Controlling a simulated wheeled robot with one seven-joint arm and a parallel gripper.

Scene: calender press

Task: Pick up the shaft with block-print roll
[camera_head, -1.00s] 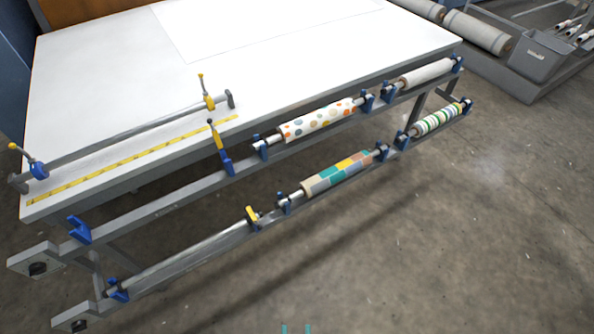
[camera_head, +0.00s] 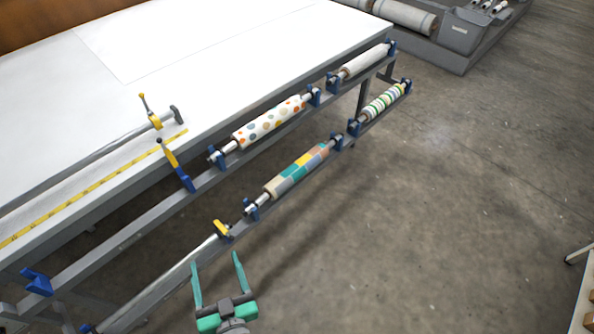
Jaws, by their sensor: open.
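The shaft with block-print roll (camera_head: 297,171), patterned in teal, yellow, orange and grey blocks, lies on the lower rail of the table's front rack. Its bare metal ends rest in a blue bracket (camera_head: 250,209) at the near left and another blue bracket (camera_head: 337,142) at the far right. My gripper (camera_head: 217,261) has teal fingers and is open and empty. In the picture it is below and left of the roll, beside the lower rail and apart from the roll.
Above it on the upper rail are a dotted roll (camera_head: 270,122) and a plain white roll (camera_head: 364,62). A striped roll (camera_head: 384,101) is further along the lower rail. The white table (camera_head: 230,50) stands behind. The concrete floor (camera_head: 440,210) at right is largely clear.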

